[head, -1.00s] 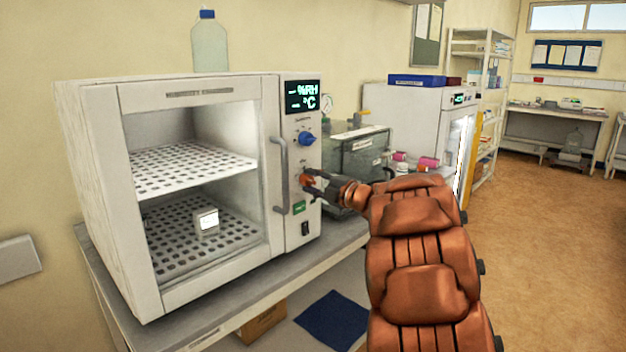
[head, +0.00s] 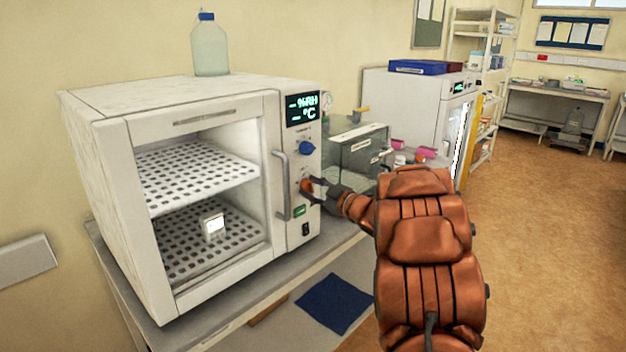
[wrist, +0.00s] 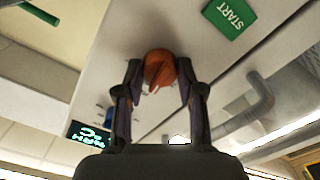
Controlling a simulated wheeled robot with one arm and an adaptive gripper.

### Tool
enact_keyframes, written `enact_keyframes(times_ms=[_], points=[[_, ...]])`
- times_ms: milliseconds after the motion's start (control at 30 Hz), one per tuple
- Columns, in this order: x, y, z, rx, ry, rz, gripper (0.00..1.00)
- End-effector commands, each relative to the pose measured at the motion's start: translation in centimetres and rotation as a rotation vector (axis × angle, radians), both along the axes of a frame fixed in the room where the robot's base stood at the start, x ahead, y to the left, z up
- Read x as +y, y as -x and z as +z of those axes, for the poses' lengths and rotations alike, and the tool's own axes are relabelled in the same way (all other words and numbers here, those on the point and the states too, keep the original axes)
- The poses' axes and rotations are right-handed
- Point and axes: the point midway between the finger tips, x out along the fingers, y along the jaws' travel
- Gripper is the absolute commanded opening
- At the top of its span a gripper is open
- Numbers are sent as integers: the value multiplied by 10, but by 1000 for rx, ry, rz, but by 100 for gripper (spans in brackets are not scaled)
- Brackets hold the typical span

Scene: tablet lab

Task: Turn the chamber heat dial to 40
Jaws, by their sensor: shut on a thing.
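The white climate chamber (head: 105,150) stands on the bench at the left, its windowed door closed. On its right panel are a dark display (head: 302,109) reading dashes with %RH and °C, a blue dial (head: 307,148) and, lower, an orange-red dial (head: 306,187). My gripper (head: 312,189) is at the lower dial. In the wrist view my gripper (wrist: 158,85) has one finger on each side of the orange dial (wrist: 160,66), shut on it. The dial has a pale pointer mark. Its scale numbers are too small to read; which dial is heat I cannot tell from labels.
A green START button (wrist: 230,17) and a black switch (head: 305,229) sit below the dials. The door handle (head: 282,185) stands out just left of my gripper. A glass-sided box (head: 355,150) is close on the right. A bottle (head: 209,48) stands on the chamber.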

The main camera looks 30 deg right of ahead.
Motion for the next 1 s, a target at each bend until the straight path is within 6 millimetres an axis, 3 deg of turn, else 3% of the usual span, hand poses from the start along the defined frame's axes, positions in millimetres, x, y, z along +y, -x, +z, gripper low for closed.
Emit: enact_keyframes(times_ms=[300,833,867,1000], points=[[-1,0,2,25,-115,-2,3],[-1,0,1,29,-134,-2,3],[-1,0,1,29,-134,-2,40],[-1,0,0,29,-134,-2,54]])
